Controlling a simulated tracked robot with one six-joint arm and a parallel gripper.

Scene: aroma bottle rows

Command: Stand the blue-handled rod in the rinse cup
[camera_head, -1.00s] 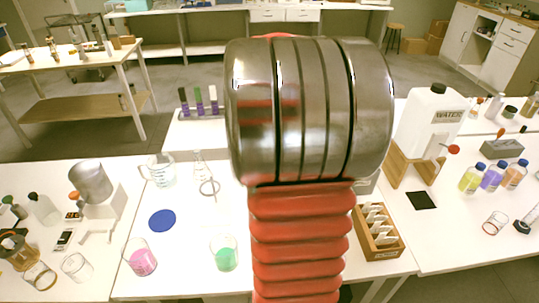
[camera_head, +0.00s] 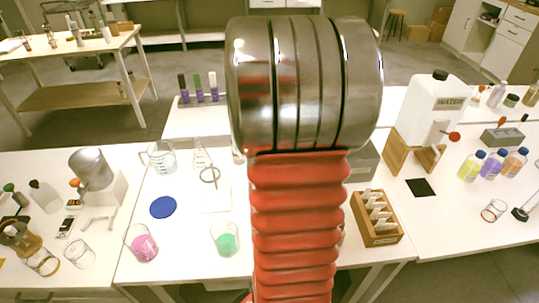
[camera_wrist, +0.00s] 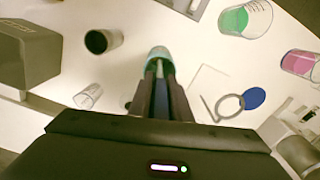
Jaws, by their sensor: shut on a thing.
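In the wrist view my gripper (camera_wrist: 160,90) is shut on the blue-handled rod (camera_wrist: 160,102), whose blue handle shows as a narrow strip between the fingers. The rod's pale shaft points away from the fingers toward a clear cup with teal contents (camera_wrist: 160,54), probably the rinse cup. The shaft overlaps this cup in the picture; I cannot tell whether its tip is inside or above it. In the head view my arm hides the gripper, the rod and this cup.
A green-filled beaker (camera_head: 225,240), a pink-filled beaker (camera_head: 142,245) and a blue disc (camera_head: 163,207) stand left of my arm. A ring stand (camera_wrist: 228,106) and a dark cup (camera_wrist: 103,40) flank the gripper. A wooden slide box (camera_head: 377,220) is at right.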

